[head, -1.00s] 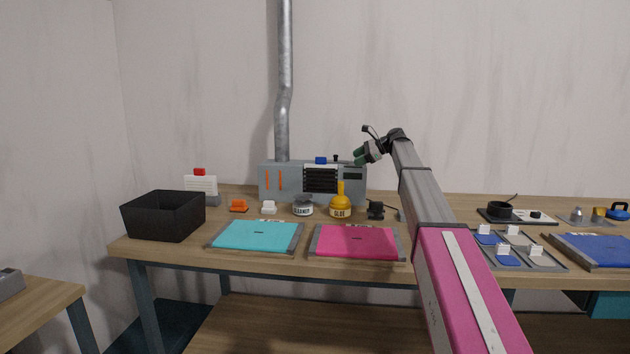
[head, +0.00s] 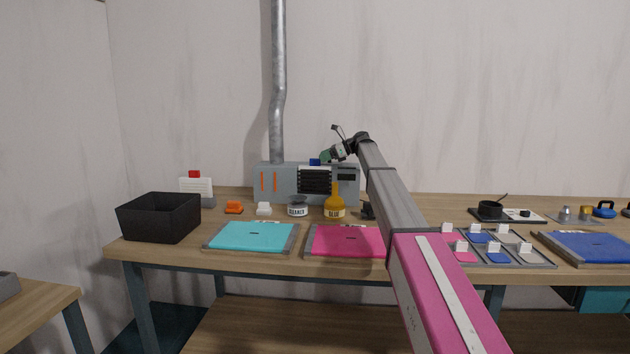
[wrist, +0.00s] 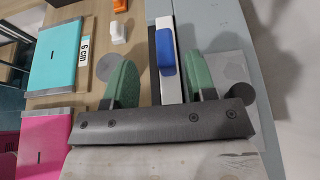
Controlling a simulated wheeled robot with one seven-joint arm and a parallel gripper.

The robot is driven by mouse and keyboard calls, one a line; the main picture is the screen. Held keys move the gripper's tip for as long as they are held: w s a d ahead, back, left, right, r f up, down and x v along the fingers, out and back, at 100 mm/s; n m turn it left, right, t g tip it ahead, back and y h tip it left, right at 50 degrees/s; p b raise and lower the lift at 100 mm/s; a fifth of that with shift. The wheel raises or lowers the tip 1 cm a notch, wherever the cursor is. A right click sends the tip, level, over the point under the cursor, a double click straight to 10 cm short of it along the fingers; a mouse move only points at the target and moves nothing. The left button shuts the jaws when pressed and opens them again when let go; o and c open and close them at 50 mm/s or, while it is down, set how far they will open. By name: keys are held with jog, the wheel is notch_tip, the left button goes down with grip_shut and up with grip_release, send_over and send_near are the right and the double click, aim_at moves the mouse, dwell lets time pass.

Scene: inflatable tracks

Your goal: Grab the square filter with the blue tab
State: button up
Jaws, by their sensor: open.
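The filter's blue tab (head: 315,162) sticks up from the top of the grey machine box (head: 265,180). In the wrist view the blue tab (wrist: 166,50) stands on a white strip, the filter's top edge (wrist: 161,22), set in a dark slot. The rest of the filter is down in the box. My gripper (head: 327,156) is above the box by the tab. In the wrist view my gripper (wrist: 161,80) is open, with one green finger on each side of the strip and tab. I see no contact.
A white filter with a red tab (head: 196,187) stands at left behind a black bin (head: 158,217). Orange (head: 234,208) and white (head: 264,209) pieces, a cleaner jar (head: 298,207) and a yellow glue bottle (head: 335,207) stand before the box. A pipe (head: 278,80) rises behind it.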

aim_at(314, 165)
jog(key=x, duration=0.4)
jog(key=shift+w+a+f, duration=0.1)
jog(key=shift+w+a, duration=0.2)
jog(key=shift+a, duration=0.05)
grip_shut()
